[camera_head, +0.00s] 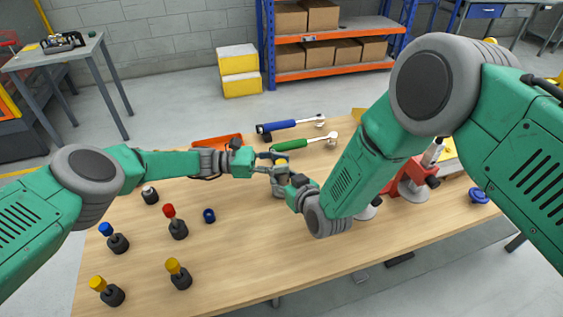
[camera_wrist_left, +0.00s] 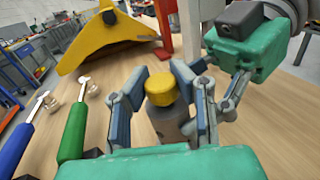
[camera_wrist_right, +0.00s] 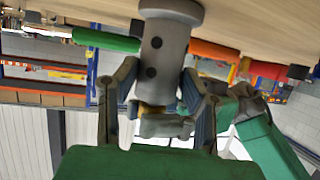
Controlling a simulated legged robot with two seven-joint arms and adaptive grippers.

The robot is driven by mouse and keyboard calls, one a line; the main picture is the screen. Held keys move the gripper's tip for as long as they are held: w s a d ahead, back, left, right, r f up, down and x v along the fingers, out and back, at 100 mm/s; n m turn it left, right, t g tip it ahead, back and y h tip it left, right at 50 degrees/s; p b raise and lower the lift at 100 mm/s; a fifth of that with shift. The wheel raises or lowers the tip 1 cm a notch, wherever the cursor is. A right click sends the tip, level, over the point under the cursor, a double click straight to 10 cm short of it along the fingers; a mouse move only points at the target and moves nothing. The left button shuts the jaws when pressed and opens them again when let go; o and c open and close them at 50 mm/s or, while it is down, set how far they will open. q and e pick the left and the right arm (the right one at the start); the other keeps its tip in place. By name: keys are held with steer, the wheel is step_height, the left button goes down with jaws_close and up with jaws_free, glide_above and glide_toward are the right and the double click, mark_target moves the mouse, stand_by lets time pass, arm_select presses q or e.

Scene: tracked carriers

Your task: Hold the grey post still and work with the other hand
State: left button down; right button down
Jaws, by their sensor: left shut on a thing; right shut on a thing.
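The grey post (camera_head: 281,188) stands upright on the wooden table with a yellow cap (camera_head: 280,162) on top. In the right wrist view, which is upside down, the post (camera_wrist_right: 163,50) shows dark round holes and a wide foot on the table. My right gripper (camera_head: 292,184) is shut on the post from the right; its fingers also flank the post in its own wrist view (camera_wrist_right: 160,85). My left gripper (camera_head: 270,162) comes from the left and is shut on the yellow cap. The cap (camera_wrist_left: 160,90) sits between its pads in the left wrist view, above the post (camera_wrist_left: 170,125).
Several coloured-capped dark pegs, such as the red one (camera_head: 176,225), and a loose blue cap (camera_head: 209,215) stand front left. A red fixture (camera_head: 412,178) is right. Table front centre is clear.

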arm_select(q)
steer(key=shift+w+a+f, duration=0.2)
steer(key=shift+w+a, duration=0.05)
steer(key=shift+a, duration=0.15)
steer(key=c, duration=1.5)
jaws_free()
steer(key=shift+o, duration=1.2)
steer(key=shift+d, duration=0.1)
steer(key=shift+s+r, duration=0.1)
steer(key=a, duration=1.2)
